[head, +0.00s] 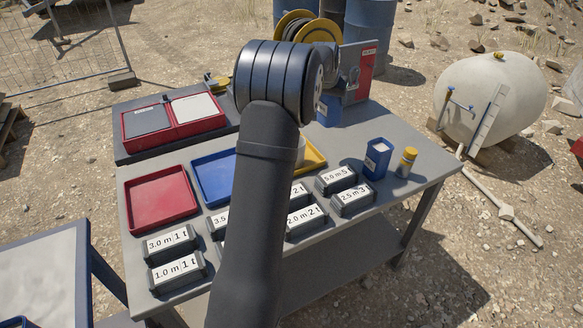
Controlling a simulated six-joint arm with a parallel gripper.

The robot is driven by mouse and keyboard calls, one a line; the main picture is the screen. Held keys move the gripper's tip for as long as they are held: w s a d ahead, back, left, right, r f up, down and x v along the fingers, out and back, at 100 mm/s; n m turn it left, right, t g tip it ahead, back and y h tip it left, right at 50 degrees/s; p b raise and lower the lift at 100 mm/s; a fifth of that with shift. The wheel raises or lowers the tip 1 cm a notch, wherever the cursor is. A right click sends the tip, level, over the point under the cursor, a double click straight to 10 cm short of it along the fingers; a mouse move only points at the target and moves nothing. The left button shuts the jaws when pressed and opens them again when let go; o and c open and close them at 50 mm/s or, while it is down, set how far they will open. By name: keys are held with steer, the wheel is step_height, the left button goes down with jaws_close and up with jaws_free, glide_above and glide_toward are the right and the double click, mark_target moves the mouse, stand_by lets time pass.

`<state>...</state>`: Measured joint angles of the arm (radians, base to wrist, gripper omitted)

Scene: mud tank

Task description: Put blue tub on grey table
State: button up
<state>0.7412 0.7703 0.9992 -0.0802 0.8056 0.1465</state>
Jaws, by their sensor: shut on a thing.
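A small blue tub (376,160) with a white label stands upright at the right of the grey table (412,150), beside a yellow-capped jar. My arm crosses the middle of the head view, and its large dark joint covers what lies behind it. My gripper's jaws are hidden behind that joint, so what they hold does not show. A blue piece (328,112) with a white mark shows just right of the joint; I cannot tell whether it is held or stands on the table.
Red (160,198) and blue (212,178) trays and several labelled dark blocks (172,244) fill the table's front and left. A red two-part bin (172,122) stands at the back left. A white tank (490,95) is beyond the right edge. Bare tabletop shows at the right.

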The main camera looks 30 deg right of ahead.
step_height(320, 180, down, 16)
steer(key=s+d, duration=0.2)
steer(key=shift+s+d+r, duration=0.2)
steer(key=shift+s, duration=0.1)
stand_by(0.3)
steer(key=shift+f, duration=0.15)
steer(key=o, duration=1.3)
steer(key=shift+c, duration=0.2)
glide_toward(333, 125)
steer(key=f, duration=0.3)
steer(key=d+f, duration=0.1)
steer(key=shift+s+f, duration=0.3)
steer(key=shift+f, duration=0.1)
